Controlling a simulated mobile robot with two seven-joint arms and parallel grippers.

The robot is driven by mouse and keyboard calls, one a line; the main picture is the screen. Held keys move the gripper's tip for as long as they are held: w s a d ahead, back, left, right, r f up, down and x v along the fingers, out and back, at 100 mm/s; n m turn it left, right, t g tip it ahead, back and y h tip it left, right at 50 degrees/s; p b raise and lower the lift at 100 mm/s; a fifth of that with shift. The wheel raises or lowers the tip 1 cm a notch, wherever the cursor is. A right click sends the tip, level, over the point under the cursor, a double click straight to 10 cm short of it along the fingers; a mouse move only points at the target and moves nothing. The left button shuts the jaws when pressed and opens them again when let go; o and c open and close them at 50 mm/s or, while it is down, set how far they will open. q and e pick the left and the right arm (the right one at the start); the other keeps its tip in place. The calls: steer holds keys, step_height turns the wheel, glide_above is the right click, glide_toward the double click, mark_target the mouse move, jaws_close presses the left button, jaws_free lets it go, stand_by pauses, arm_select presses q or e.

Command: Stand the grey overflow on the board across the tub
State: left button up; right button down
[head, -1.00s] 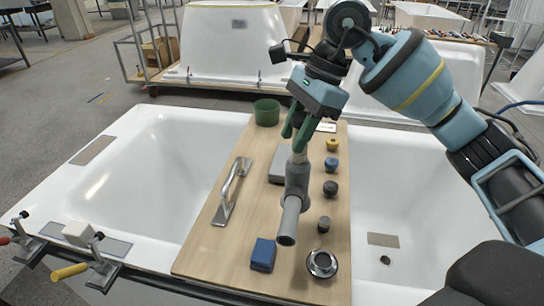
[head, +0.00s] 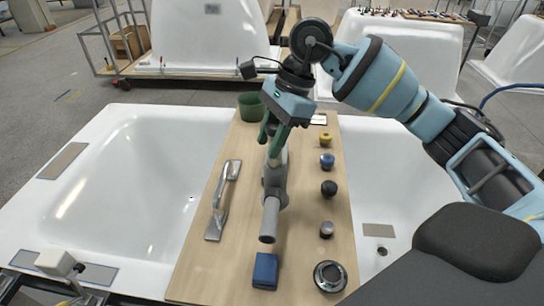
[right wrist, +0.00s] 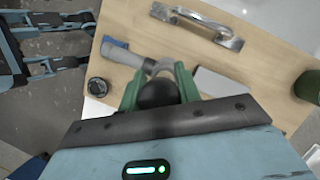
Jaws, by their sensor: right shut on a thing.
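The grey overflow (head: 270,215), a pipe with a wider body at its top, is over the middle of the wooden board (head: 195,268). The board lies across the white tub (head: 125,130). My right gripper (head: 272,140) has green fingers and is shut on the overflow's upper end from above. The overflow looks roughly upright, with its side pipe towards me. Whether its foot touches the board I cannot tell. In the right wrist view, a dark round part (right wrist: 158,94) sits between the fingers and the grey pipe (right wrist: 122,57) reaches out beyond. My left gripper is out of view.
On the board, a metal handle (head: 222,200) lies left of the overflow and a blue block (head: 265,271) in front. Several knobs and a round drain fitting (head: 330,276) line the right side. A green cup (head: 250,106) stands at the back; a grey plate (right wrist: 220,84) is beside the overflow.

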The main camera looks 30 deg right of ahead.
mark_target(269, 161)
steer(key=shift+f, duration=2.25)
steer(key=c, duration=1)
jaws_free()
steer(key=v, duration=1.2)
steer(key=shift+s+a, duration=0.1)
